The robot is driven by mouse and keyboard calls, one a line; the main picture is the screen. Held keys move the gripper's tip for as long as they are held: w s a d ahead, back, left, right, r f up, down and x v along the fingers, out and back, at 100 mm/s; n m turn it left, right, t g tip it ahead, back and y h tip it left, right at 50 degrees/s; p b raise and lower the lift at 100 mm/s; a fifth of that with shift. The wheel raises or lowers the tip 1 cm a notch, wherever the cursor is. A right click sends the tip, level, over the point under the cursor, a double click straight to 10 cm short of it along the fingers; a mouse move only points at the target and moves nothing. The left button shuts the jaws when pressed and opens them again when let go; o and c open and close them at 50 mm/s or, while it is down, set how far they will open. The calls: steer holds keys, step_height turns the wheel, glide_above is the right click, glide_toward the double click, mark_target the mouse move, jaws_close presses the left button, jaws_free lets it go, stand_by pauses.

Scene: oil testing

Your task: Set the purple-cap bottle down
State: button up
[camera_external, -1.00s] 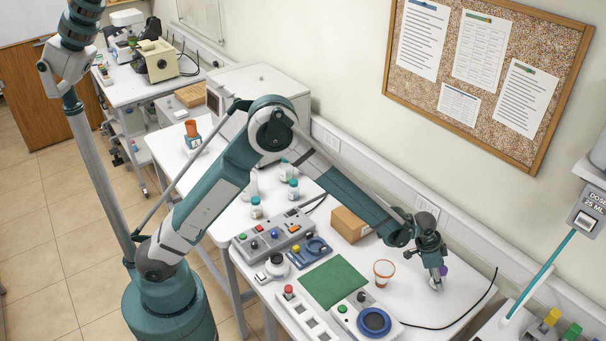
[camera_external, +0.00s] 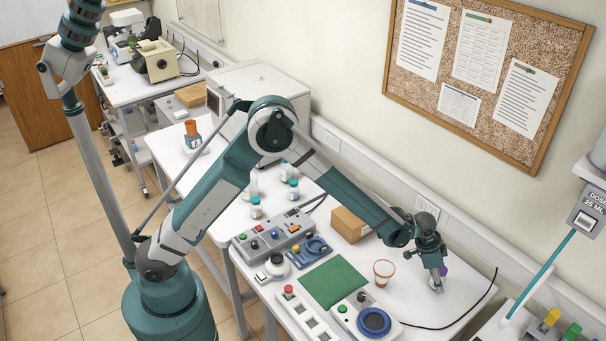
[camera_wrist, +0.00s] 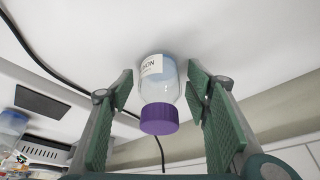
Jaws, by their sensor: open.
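The purple-cap bottle (camera_wrist: 158,88) stands between the two fingers of my gripper (camera_wrist: 160,105) in the wrist view. It is clear, with a white label and a purple cap. A gap shows on each side of the bottle, so the green finger pads appear apart from it. My gripper is open. In the external view my gripper (camera_external: 438,280) is low over the right end of the white table, and the purple cap (camera_external: 444,270) shows just behind it. The bottle's base appears to rest on the white tabletop; most of the bottle is hidden there.
A device with a blue dial (camera_external: 374,322) and a green mat (camera_external: 333,281) lie further left. A cardboard box (camera_external: 349,225) is behind. A black cable (camera_external: 466,317) curves along the table's right side.

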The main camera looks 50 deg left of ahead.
steer(key=v, duration=1.2)
stand_by(0.7)
steer(key=shift+a+r, duration=0.1)
steer(key=shift+r, duration=0.05)
steer(key=s+a+r+n+t, duration=0.1)
steer(key=s+a+r, duration=0.4)
steer(key=a, duration=0.4)
steer(key=s+a+r+n+y, duration=0.1)
steer(key=s+a+r+n, duration=0.1)
steer(key=s+a+r, duration=0.4)
steer(key=s+a+r+n+t, duration=0.1)
steer(key=s+a+r, duration=0.1)
steer(key=a+r, duration=0.7)
steer(key=s+a+f+n+t+y, duration=0.2)
steer(key=s+a+n, duration=0.3)
steer(key=s+a, duration=1.7)
steer(key=shift+s+f, duration=0.4)
steer(key=shift+s, duration=1.5)
